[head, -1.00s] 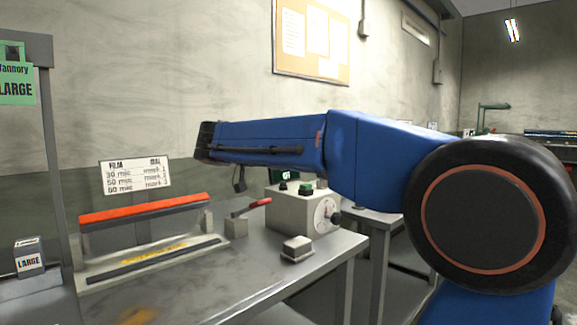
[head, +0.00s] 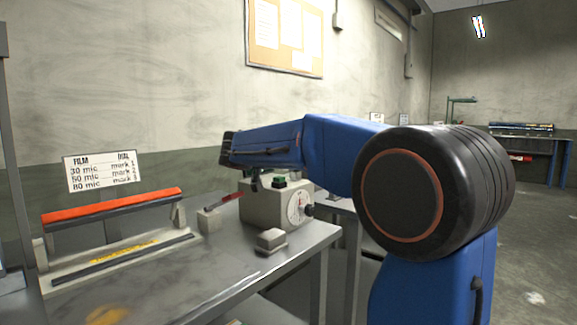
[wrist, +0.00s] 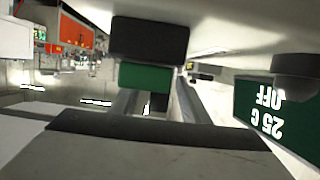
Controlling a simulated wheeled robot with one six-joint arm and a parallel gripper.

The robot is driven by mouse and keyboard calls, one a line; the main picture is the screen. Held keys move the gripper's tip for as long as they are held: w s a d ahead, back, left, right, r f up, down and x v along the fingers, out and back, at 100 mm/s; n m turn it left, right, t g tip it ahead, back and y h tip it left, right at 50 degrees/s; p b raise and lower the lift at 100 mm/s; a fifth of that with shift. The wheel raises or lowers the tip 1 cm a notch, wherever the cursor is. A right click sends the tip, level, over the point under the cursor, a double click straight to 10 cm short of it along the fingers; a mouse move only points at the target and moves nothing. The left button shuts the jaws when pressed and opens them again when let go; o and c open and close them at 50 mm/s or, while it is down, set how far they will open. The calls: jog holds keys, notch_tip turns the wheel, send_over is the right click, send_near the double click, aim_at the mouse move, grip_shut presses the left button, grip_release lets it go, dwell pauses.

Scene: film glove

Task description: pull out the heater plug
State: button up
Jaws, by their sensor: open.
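My gripper (head: 255,182) is at the end of the blue arm in the head view, in front of or above the back left of a pale control box (head: 265,206). Its jaws are small and dark there and are open. The box has a green button (head: 280,181) on top and a round dial (head: 297,207) on its side. I cannot make out the heater plug for certain in either view. In the wrist view, a green display (wrist: 262,108) reads "25 C OFF" upside down. A green block (wrist: 146,77) under a dark block shows near the middle.
A sealer with an orange bar (head: 112,206) and a red-handled lever (head: 222,200) stand to the left on the grey bench (head: 190,270). A small pale block (head: 270,240) sits near the bench edge. A film chart (head: 101,171) stands behind.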

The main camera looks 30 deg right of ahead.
jog(key=shift+x, duration=1.45)
grip_shut()
jog(key=shift+r, duration=0.7)
jog(key=shift+r, duration=1.8)
